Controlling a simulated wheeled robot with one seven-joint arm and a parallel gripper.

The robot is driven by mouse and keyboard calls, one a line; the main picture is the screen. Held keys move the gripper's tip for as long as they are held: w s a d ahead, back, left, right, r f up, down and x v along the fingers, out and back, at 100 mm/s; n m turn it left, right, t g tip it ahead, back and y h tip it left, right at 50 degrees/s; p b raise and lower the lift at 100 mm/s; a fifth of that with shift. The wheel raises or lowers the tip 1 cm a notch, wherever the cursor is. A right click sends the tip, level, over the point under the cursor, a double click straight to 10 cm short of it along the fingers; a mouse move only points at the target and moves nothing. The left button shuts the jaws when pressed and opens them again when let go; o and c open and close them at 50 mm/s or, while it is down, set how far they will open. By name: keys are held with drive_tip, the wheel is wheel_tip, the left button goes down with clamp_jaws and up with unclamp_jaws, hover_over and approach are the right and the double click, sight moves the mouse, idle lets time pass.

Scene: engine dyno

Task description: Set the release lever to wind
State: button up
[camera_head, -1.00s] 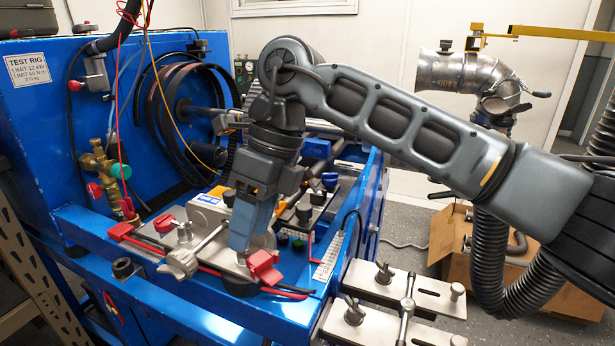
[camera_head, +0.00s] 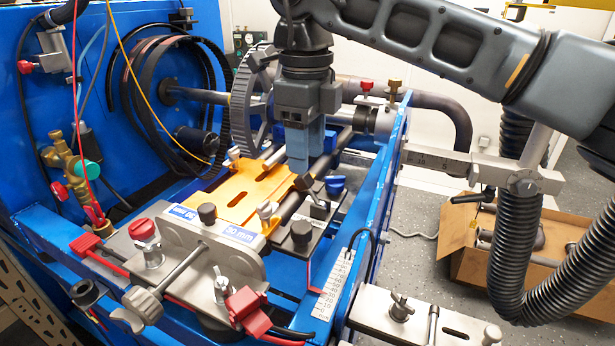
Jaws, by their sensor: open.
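My gripper (camera_head: 298,165) points straight down above the far right edge of the yellow slotted plate (camera_head: 243,196). Its jaws are seen edge-on, with nothing visible between them. I cannot tell for certain which part is the release lever, and I can read no "wind" mark. A red-topped knob (camera_head: 367,86) and a brass knob (camera_head: 394,86) stand on the rig behind and right of the gripper. The front grey block carries another red knob (camera_head: 143,230), a long screw handle (camera_head: 143,304) and a red clamp (camera_head: 247,311).
A toothed wheel (camera_head: 245,105) and belts (camera_head: 150,92) stand behind left. The blue frame rail (camera_head: 390,170) runs along the right. A corrugated hose (camera_head: 510,225) hangs by a cardboard box (camera_head: 455,250).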

sight(307, 182)
wheel_tip(307, 182, down, 7)
drive_tip(key=shift+r, duration=0.1)
idle(0.3)
clamp_jaws()
idle(0.4)
